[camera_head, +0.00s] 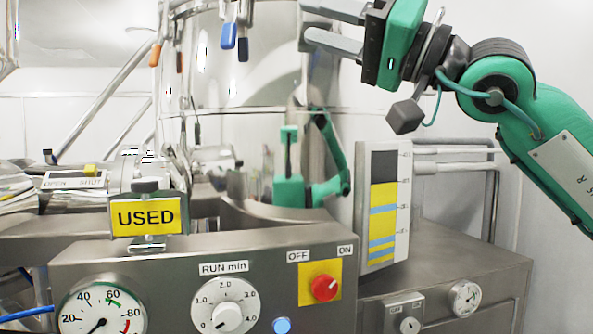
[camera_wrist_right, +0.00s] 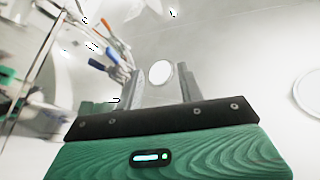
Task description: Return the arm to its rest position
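My right arm (camera_head: 520,105) comes in from the right edge, raised, with its green wrist high in the head view. My right gripper (camera_head: 306,23) points left near the top edge. Its two grey fingers are apart with nothing between them. In the right wrist view the gripper (camera_wrist_right: 158,75) also shows its fingers spread, with only background in the gap. My left gripper is not in view.
A steel vessel (camera_head: 270,95) stands behind the fingers. Blue- and orange-handled tools (camera_head: 228,35) hang left of them. Below are a control panel (camera_head: 180,260) with a red switch (camera_head: 324,288), a yellow USED sign (camera_head: 146,217) and a striped display (camera_head: 383,205). White wall lies behind the arm.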

